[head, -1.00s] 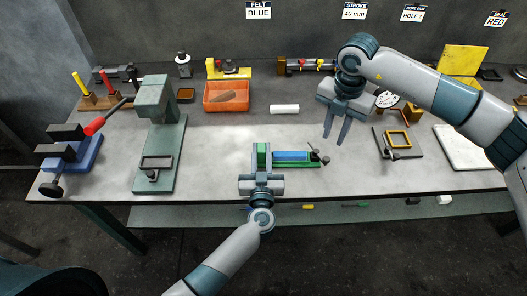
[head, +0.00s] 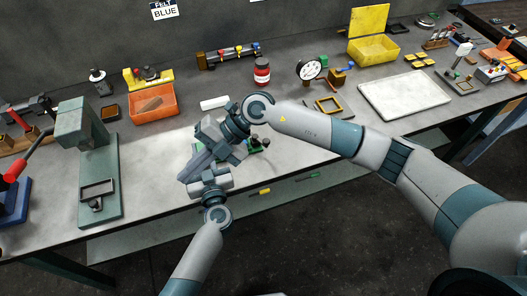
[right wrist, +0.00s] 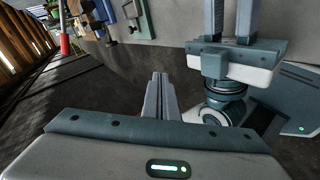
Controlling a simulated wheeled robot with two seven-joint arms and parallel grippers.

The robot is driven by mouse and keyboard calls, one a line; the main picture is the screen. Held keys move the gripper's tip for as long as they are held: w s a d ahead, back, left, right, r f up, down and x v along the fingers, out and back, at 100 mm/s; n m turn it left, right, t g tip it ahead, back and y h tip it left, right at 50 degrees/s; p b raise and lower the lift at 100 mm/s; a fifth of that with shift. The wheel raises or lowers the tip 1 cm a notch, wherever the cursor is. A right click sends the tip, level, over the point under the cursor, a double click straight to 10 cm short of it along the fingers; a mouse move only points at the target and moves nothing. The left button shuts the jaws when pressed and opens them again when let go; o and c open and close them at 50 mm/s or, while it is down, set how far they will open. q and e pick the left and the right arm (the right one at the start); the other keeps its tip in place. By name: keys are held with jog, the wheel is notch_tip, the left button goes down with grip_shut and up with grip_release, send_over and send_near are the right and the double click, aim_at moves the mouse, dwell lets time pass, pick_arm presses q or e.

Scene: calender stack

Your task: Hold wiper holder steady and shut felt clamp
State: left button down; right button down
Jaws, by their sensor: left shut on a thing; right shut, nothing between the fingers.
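The green wiper holder (head: 197,148) lies near the table's front edge, mostly hidden behind my right gripper. Its right end shows with a dark knobbed part (head: 262,142), likely the felt clamp; I cannot tell whether it is shut. My left gripper (head: 208,180) is shut on the holder's near left side, its fingertips covered in the head view. It also shows in the right wrist view (right wrist: 233,58), tips cut off by the top edge. My right gripper (head: 184,178) is shut and empty, across and above the left fingers, pointing down-left; its fingers (right wrist: 157,95) are together.
A green press (head: 98,180) stands at left, and an orange bin (head: 153,108) and white cylinder (head: 214,102) lie behind. A red jar (head: 262,72), a dial gauge (head: 310,68) and a framed fixture (head: 328,106) stand at the back right. A white tray (head: 405,95) is farther right.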

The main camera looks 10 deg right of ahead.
jog(key=s+a+r+m+t+y, duration=0.2)
jog(key=a+r+m+t+y, duration=0.1)
jog(key=a+r+t+y, duration=0.5)
jog(key=w+d+f+m+t+h, duration=0.1)
jog(key=d+f+m+t+h, duration=0.2)
jog(key=d+m+t+h, duration=0.3)
jog(key=w+d+f+m+t+h, duration=0.2)
jog(key=d+f+m+t+h, duration=0.1)
jog(key=d+m+t, duration=0.5)
jog(key=s+d+f+m+g+h, duration=0.1)
jog(key=s+d+f+h, duration=0.3)
jog(key=d+f+h, duration=0.4)
jog(key=d+g, duration=0.1)
jog(key=d, duration=0.2)
jog(key=shift+s+d+h, duration=0.15)
jog(key=shift+s+h, duration=0.1)
jog(key=shift+h, duration=0.15)
jog(key=shift+w, duration=0.1)
